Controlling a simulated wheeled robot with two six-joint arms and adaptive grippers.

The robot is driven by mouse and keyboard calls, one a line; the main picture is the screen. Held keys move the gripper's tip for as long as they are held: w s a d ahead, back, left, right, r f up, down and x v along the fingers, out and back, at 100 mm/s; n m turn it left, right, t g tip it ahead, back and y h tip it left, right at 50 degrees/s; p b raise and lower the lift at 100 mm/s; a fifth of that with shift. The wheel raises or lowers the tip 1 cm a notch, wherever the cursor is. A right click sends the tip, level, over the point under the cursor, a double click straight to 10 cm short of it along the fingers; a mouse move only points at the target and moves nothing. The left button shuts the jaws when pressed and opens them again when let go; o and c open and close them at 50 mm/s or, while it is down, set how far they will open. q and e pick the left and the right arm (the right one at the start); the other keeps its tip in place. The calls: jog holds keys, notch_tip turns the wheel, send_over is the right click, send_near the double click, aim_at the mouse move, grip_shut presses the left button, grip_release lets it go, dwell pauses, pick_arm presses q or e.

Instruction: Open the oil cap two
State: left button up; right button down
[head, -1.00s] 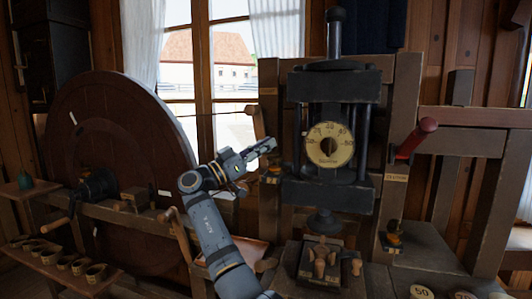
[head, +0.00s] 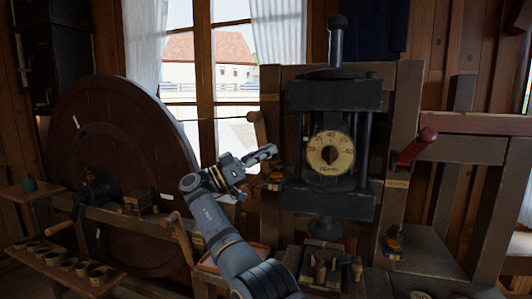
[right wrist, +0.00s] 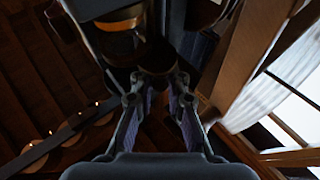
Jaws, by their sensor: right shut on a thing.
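My right gripper (head: 272,152) reaches in from below in the head view, at the left side of the dark press (head: 333,95). Its fingers are shut on a small round oil cap (right wrist: 157,57), which shows dark between the fingertips in the right wrist view. A small amber oil cup (head: 274,181) sits just below the fingers in the head view. A second amber oil cup (head: 394,239) stands at the lower right of the press. I cannot read which one is number two. My left gripper is not in view.
The press carries a round dial (head: 330,153). A red-handled lever (head: 415,147) sticks out on the right. A large brown wheel (head: 120,150) stands at the left, above a shelf with several small cups (head: 67,264). A window (head: 215,80) is behind.

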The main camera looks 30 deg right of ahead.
jog(key=c, duration=1.3)
grip_release()
jog(key=shift+c, duration=0.2)
jog(key=shift+f+t, duration=0.1)
jog(key=shift+t, duration=0.2)
